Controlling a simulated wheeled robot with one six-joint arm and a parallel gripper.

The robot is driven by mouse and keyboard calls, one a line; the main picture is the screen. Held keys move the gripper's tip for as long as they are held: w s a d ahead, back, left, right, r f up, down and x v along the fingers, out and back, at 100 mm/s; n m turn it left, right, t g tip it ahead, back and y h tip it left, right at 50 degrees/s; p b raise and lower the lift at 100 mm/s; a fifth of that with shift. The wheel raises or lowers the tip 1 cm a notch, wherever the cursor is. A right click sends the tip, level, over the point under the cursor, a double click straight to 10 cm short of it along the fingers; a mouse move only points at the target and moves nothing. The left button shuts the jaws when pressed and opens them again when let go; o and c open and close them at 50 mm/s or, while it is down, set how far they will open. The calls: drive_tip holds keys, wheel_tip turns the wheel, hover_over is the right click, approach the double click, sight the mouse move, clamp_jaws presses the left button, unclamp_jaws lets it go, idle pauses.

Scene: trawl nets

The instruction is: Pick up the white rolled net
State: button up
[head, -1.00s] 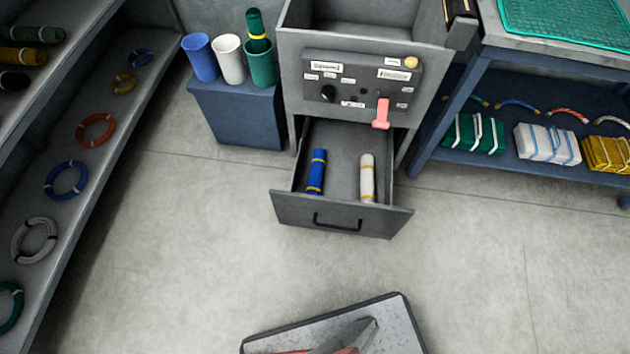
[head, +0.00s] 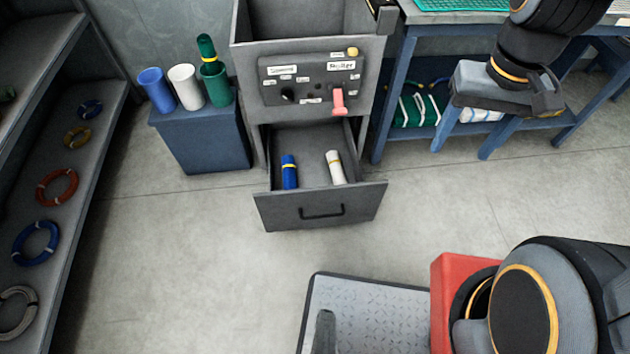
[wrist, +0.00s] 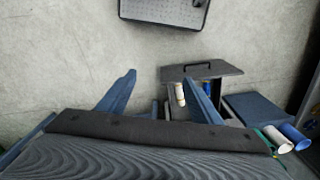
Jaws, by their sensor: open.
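The white rolled net (head: 336,168), with a yellow band, lies in the open drawer (head: 320,209) of the grey cabinet, on the right side. A blue rolled net (head: 289,172) lies to its left, apart from it. My gripper (head: 461,154) is open and empty, to the right of the drawer in the head view, in front of the bench. In the wrist view, the white rolled net (wrist: 180,94) shows beside the inner side of the right finger of my gripper (wrist: 159,77), some distance beyond it.
A control panel with a red lever (head: 338,100) sits above the drawer. A blue stand (head: 203,137) with blue, white and green cups is left of the cabinet. The bench (head: 388,98) holds bundled nets on its lower shelf. The shelf at left (head: 75,190) holds rings. Floor before the drawer is clear.

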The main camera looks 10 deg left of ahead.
drive_tip(key=shift+o, duration=1.1)
drive_tip(key=w+a+f+n+b, duration=0.1)
drive_tip(key=w+a+f+b, duration=0.3)
drive_tip(key=w+f+b, duration=0.3)
drive_tip(key=w+a+f+n+t+b, duration=0.1)
drive_tip(key=w+a+f+b, duration=0.3)
drive_tip(key=w+f+b, duration=0.3)
wheel_tip(320, 180, down, 5)
drive_tip(key=shift+w+f+b, duration=0.15)
drive_tip(key=shift+w+b, duration=0.2)
drive_tip(key=shift+w, duration=0.55)
drive_tip(key=n+t+y+b, duration=0.2)
drive_tip(key=t+b, duration=0.1)
drive_tip(key=b, duration=1.8)
hover_over(337, 166)
drive_tip(key=s+d, duration=0.2)
drive_tip(key=f, duration=4.7)
drive_tip(key=shift+s+a+f, duration=0.15)
drive_tip(key=shift+s+f, duration=0.05)
drive_tip(key=shift+f, duration=0.1)
drive_tip(key=shift+a+b+x, duration=0.1)
drive_tip(key=shift+b+x, duration=1)
drive_tip(key=shift+x, duration=0.7)
drive_tip(key=shift+a+b+x, duration=0.15)
drive_tip(key=shift+b+x, duration=0.9)
drive_tip(key=shift+x, duration=0.75)
drive_tip(key=shift+w+r, duration=0.2)
drive_tip(key=shift+r, duration=0.05)
drive_tip(key=c, duration=1.6)
drive_tip(key=shift+o, duration=0.2)
